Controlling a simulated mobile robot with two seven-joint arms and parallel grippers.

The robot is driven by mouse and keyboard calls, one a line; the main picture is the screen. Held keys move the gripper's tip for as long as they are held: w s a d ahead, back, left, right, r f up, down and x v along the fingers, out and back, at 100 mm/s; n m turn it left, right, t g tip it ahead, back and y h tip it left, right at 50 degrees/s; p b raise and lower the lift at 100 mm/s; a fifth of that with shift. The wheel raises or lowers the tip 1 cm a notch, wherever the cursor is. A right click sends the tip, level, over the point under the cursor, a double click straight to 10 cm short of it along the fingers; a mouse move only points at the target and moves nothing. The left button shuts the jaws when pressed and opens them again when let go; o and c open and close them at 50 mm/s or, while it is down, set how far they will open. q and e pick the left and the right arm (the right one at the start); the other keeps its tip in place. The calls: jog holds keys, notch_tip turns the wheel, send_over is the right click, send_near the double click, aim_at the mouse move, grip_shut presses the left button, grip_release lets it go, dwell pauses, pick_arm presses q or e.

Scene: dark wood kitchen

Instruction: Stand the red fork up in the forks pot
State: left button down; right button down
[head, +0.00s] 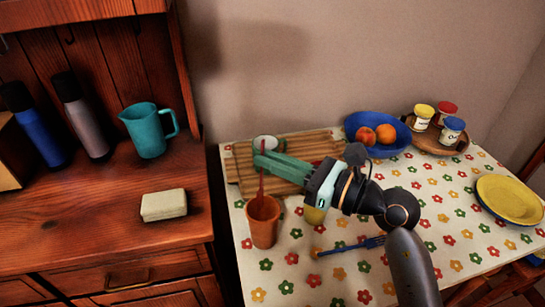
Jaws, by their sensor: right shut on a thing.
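The red fork (261,184) is upright in the head view, between the teal fingertips of my right gripper (260,160). My right gripper is shut on it near its upper part. The orange pot (264,232), which I take to be the forks pot, stands upright on the table below the gripper. The fork's lower end overlaps the pot's mouth; I cannot tell how deep it is inside. The fingers hide part of the fork. My left gripper is not in view.
A blue fork (352,246) lies on the flowered tablecloth. A yellow object (314,215) is partly hidden under my right gripper. Behind are a bamboo mat (240,172), a white round object (266,142) and a blue fruit bowl (356,122). Yellow plate (510,197) is right.

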aim_at(262, 180)
notch_tip(262, 180, down, 5)
jog(key=b, duration=0.3)
jog(key=shift+f+b, duration=0.2)
jog(key=shift+b, duration=0.2)
jog(key=shift+f, duration=0.3)
jog(key=c, duration=0.9)
grip_release()
